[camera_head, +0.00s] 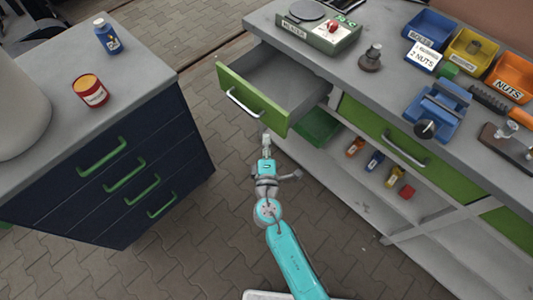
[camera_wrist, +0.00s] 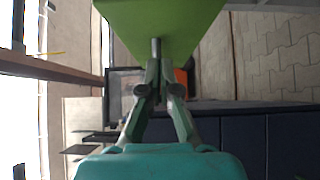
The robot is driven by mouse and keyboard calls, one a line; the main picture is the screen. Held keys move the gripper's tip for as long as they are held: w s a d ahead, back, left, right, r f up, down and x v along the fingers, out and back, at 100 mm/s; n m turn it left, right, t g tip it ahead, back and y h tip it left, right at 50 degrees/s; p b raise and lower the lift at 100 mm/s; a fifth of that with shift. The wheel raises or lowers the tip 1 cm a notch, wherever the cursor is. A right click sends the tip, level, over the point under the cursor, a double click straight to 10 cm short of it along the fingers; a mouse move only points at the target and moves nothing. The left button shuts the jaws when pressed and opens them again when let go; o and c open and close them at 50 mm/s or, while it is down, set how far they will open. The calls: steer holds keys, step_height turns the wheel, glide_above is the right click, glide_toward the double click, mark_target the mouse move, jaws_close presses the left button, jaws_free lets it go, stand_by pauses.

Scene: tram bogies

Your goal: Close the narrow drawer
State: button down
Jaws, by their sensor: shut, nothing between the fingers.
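The narrow drawer (camera_head: 252,98) has a green front and a silver bar handle (camera_head: 243,103). It stands pulled out from the left end of the grey workbench, and its grey inside looks empty. My gripper (camera_head: 267,137) is just below the right part of the drawer front. In the wrist view the shut fingertips (camera_wrist: 156,44) are close to the green panel (camera_wrist: 165,20). I cannot tell whether they touch it. Nothing is held between the fingers.
A second green drawer (camera_head: 405,150) to the right is shut. Below are open shelves with small bottles and a green bin (camera_head: 318,127). A dark blue cabinet (camera_head: 110,165) with green handles stands at the left. Paved floor lies between it and the bench.

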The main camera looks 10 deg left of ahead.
mark_target(276, 122)
steer(key=shift+w+d, duration=0.4)
steer(key=shift+w, duration=0.35)
steer(key=shift+w+d, duration=0.4)
steer(key=shift+w, duration=0.35)
steer(key=shift+w+d, duration=0.4)
steer(key=shift+w, duration=0.35)
steer(key=shift+w+d, duration=0.1)
